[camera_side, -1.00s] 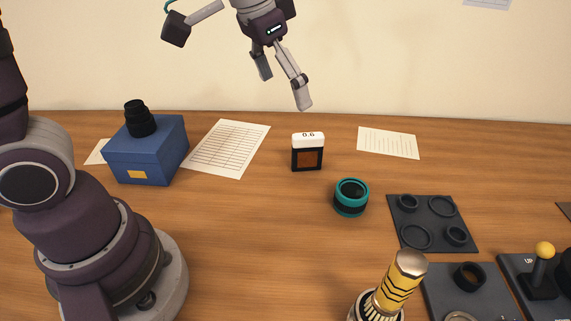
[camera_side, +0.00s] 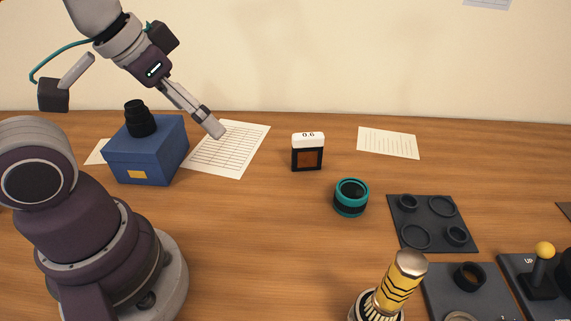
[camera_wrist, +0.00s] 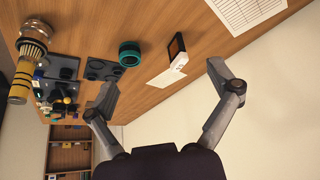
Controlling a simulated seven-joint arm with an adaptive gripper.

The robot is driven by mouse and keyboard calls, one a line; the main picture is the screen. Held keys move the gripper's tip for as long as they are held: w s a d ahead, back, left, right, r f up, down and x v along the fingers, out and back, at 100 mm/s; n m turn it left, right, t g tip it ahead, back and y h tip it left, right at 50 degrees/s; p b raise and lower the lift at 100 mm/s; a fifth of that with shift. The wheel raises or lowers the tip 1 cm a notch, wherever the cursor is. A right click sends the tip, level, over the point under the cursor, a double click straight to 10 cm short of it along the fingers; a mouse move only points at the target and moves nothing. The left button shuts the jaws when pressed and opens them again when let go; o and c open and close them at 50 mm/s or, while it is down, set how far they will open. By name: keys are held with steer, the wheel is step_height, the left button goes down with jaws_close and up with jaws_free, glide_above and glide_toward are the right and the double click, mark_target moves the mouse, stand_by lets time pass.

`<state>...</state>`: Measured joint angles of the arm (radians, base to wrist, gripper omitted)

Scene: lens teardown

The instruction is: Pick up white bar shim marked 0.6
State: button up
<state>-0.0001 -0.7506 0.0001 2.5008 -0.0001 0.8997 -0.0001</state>
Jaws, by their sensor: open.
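The white bar shim marked 0.6 (camera_side: 308,139) lies on top of a small black block with a brown-orange front (camera_side: 308,159), standing on the table. In the wrist view the white bar (camera_wrist: 180,61) shows beyond my fingers, near the dark block (camera_wrist: 176,45). My gripper (camera_side: 217,130) is in the air to the left of the shim, over the printed sheet, tilted down to the right. In the wrist view my gripper (camera_wrist: 162,85) has its two fingers spread wide with nothing between them.
A blue box (camera_side: 150,150) with a black cylinder on top (camera_side: 140,118) stands left. A teal ring (camera_side: 351,197) stands in front of the block. A dark tray (camera_side: 430,222) with rings and a yellow-banded cylinder (camera_side: 400,285) are front right. Paper sheets (camera_side: 388,143) lie flat.

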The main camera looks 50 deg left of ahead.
steer(key=shift+c, duration=0.4)
steer(key=c, duration=0.7)
steer(key=m+g+h, duration=0.2)
steer(key=m+h, duration=0.1)
steer(key=m, duration=0.4)
glide_above(308, 149)
steer(key=s+a, duration=0.3)
step_height(308, 149, down, 9)
steer(key=shift+r, duration=0.1)
steer(key=x, duration=1)
steer(key=shift+w, duration=0.25)
